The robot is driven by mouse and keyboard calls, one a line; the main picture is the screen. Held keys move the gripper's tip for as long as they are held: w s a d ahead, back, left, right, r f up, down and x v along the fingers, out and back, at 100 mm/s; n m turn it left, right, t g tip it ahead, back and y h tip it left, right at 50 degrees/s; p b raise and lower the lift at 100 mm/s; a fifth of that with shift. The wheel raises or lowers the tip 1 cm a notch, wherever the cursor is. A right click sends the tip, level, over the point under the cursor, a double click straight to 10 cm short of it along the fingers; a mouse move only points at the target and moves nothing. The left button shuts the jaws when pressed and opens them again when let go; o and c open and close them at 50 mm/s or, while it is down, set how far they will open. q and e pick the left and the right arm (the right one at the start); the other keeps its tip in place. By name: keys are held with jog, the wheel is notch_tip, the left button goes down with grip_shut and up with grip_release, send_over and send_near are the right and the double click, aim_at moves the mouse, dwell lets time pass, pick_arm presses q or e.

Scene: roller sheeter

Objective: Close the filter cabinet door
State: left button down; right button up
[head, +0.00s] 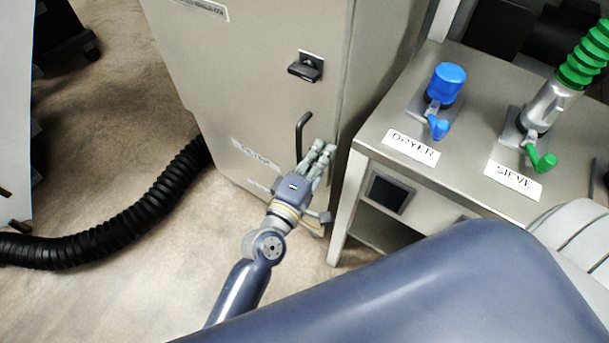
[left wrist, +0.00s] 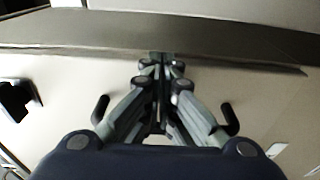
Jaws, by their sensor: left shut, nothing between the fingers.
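The filter cabinet door (head: 255,95) is a tall grey panel at the upper middle of the head view, with a black latch (head: 306,66) and a dark bar handle (head: 301,135) near its right edge. I cannot tell whether it is fully flush with its frame. My left gripper (head: 325,150) is shut and empty, just right of the bar handle at the door's right edge. In the left wrist view its fingertips (left wrist: 162,60) meet at a long panel edge; contact is not clear. My right gripper is not in view.
A grey bench (head: 462,105) with a blue DRYER valve (head: 446,83) and a green SIEVE valve (head: 541,160) stands close to the right of the door. A black corrugated hose (head: 110,225) lies on the floor at left. The floor in front of the door is otherwise clear.

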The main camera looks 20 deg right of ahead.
pick_arm(q)
jog(key=v, duration=1.2)
jog(key=shift+f, duration=0.25)
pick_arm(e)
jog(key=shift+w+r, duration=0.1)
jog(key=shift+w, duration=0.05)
pick_arm(q)
jog(key=shift+w, duration=0.1)
